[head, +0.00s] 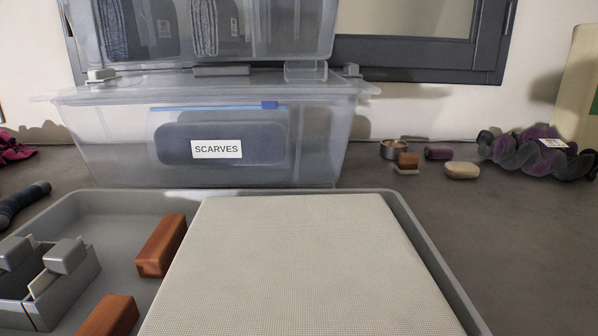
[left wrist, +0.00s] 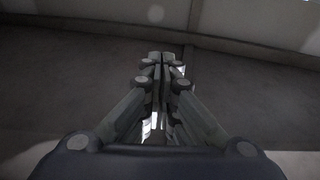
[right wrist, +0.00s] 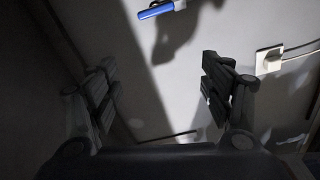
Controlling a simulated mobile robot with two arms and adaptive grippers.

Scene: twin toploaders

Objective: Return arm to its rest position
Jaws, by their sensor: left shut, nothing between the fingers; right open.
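My left gripper (left wrist: 162,68) is shut and empty in the left wrist view, its fingers together over a dark, bare surface. My right gripper (right wrist: 160,85) is open in the right wrist view, its two fingers wide apart with nothing between them. A pale wall-like surface lies beyond them. Neither gripper can be made out in the head view.
A clear bin labelled SCARVES (head: 100,150) stands at the back with another bin (head: 290,30) on top. In front, a grey tray (head: 420,240) holds a beige block (head: 290,270) and reddish-brown blocks (head: 161,246). A scrunchie (head: 540,152) lies at right. A white plug (right wrist: 268,60) is on the wall.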

